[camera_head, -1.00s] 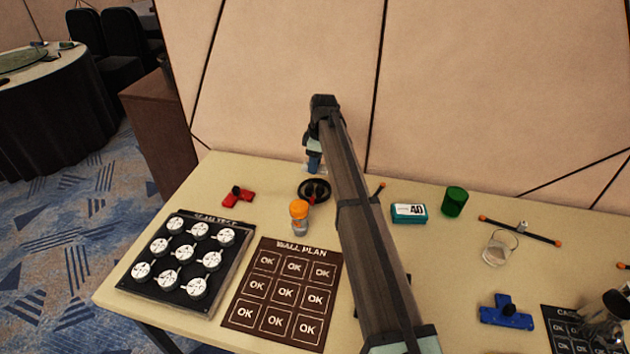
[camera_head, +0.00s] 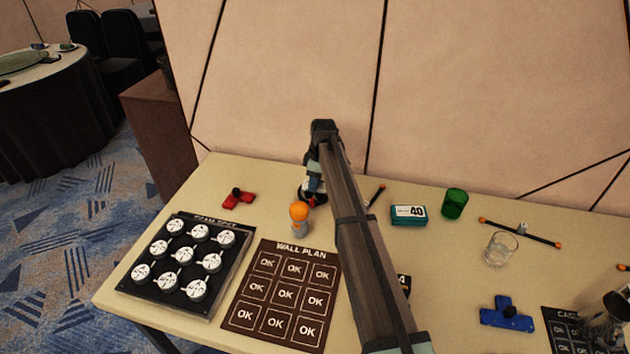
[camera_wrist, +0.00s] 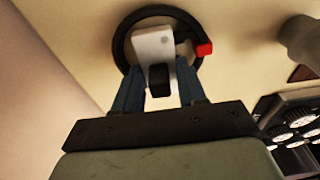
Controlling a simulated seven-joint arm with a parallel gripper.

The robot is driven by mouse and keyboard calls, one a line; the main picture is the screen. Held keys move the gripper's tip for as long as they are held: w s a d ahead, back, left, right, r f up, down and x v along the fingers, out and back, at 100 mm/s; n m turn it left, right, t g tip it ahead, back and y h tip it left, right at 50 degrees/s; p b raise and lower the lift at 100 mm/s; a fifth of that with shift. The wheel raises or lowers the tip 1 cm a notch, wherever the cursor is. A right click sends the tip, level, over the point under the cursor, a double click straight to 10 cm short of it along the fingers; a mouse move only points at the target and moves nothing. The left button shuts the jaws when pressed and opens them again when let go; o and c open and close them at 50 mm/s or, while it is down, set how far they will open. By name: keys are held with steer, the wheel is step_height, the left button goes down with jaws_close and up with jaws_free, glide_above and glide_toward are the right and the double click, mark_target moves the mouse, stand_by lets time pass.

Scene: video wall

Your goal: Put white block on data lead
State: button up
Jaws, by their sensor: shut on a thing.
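The data lead (camera_wrist: 126,27) is a black coil with a red end (camera_wrist: 204,49). In the head view it lies near the back edge of the table (camera_head: 185,187), partly hidden by my gripper (camera_head: 313,182). In the wrist view my gripper (camera_wrist: 158,68) is shut on the white block (camera_wrist: 153,45), between its two blue fingers. A dark piece (camera_wrist: 158,78) shows at the block's near end. The block overlaps the inside of the coil in the picture. I cannot tell whether it touches the lead or hangs above it.
An orange-topped bottle (camera_head: 299,220) stands just in front of the lead. A red clamp (camera_head: 238,199) lies to the left. The black dial tray (camera_head: 212,303) and brown wall plan board (camera_head: 247,318) fill the front left. A teal box (camera_head: 408,215) and green cup (camera_head: 454,204) stand right.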

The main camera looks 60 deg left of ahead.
mark_target(319, 186)
steer(key=o, duration=1.2)
steer(key=r, duration=0.8)
steer(key=w+d+r, duration=0.1)
steer(key=r, duration=0.3)
